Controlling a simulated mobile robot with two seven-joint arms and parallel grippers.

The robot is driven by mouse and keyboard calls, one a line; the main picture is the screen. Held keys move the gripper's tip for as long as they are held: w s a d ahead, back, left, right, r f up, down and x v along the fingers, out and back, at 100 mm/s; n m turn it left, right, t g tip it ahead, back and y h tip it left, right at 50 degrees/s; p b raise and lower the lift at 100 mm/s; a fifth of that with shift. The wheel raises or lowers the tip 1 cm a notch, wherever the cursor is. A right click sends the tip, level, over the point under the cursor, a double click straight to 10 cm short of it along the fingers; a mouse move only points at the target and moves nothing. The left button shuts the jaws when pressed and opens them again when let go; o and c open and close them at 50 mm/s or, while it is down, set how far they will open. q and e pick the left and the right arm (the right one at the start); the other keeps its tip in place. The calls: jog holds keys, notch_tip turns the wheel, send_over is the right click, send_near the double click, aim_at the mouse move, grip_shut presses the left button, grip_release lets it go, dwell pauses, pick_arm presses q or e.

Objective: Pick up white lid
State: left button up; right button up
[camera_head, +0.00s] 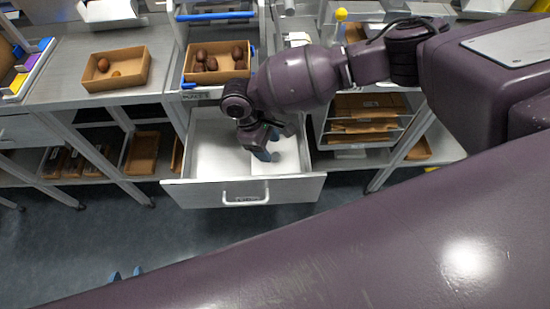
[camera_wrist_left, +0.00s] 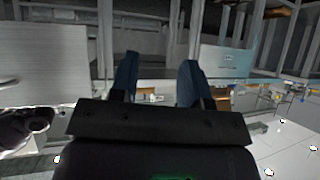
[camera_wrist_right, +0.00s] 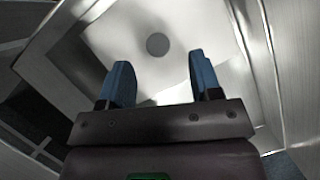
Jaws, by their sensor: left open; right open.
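An open metal drawer (camera_head: 176,193) is pulled out below the counter. In it lies a flat white piece (camera_head: 288,161), which looks like the white lid, partly hidden by my right gripper (camera_head: 264,147). In the right wrist view a white surface with a grey round spot (camera_wrist_right: 157,44) fills the drawer area ahead of my right gripper (camera_wrist_right: 160,80). Its blue fingers are apart with nothing between them; whether they touch the white piece cannot be told. My left gripper (camera_head: 126,274) shows only its blue fingertips over the floor. It is open and empty in the left wrist view (camera_wrist_left: 158,80).
A cardboard box (camera_head: 115,86) with two round fruits sits on the left counter. Another box (camera_head: 188,78) with several dark dates stands above the drawer. The drawer walls surround my right gripper. Shelves with brown packets (camera_head: 365,127) stand to the right. The floor in front is clear.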

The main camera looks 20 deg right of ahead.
aim_at(276, 156)
jog(key=x, duration=0.4)
jog(key=shift+w+d+b, duration=0.1)
jog(key=shift+w+b, duration=0.05)
jog(key=shift+b, duration=0.2)
jog(key=shift+d+f, duration=0.1)
jog(key=shift+f, duration=0.05)
jog(key=c, duration=1)
pick_arm(q)
jog(key=shift+w+f, duration=0.25)
jog(key=shift+w, duration=0.05)
